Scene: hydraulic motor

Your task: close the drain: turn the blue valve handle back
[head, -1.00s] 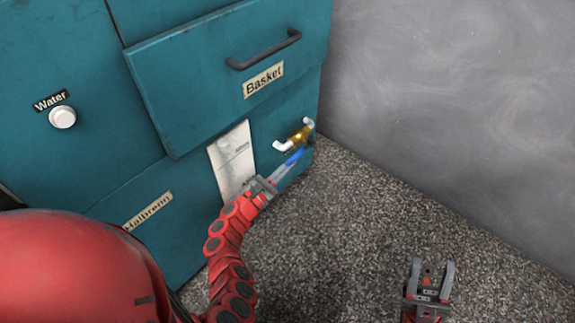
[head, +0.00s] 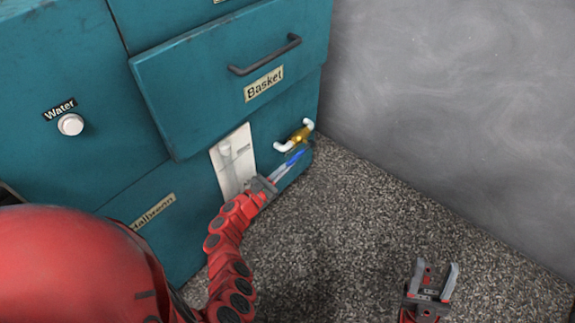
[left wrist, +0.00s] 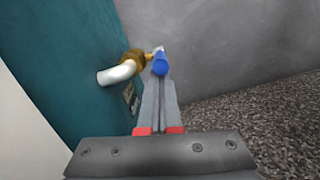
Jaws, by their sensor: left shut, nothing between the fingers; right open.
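The blue valve handle (head: 295,157) sits on the lower front of the teal cabinet, just below a brass valve (head: 300,135) with white pipe ends. In the left wrist view the blue handle (left wrist: 160,64) shows end-on at the tips of my fingers, with the brass body (left wrist: 133,61) to its left. My left gripper (head: 283,170) is shut with nothing between its fingers. Its tips are at the handle; whether they touch it I cannot tell. My right gripper (head: 434,279) is open and empty above the floor at the lower right.
The teal cabinet has a protruding Basket drawer (head: 200,85) above the valve and a white button (head: 70,124) labelled Water. A pale panel (head: 234,160) is left of the valve. A grey wall (head: 450,90) stands at right. The speckled floor (head: 350,235) is clear.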

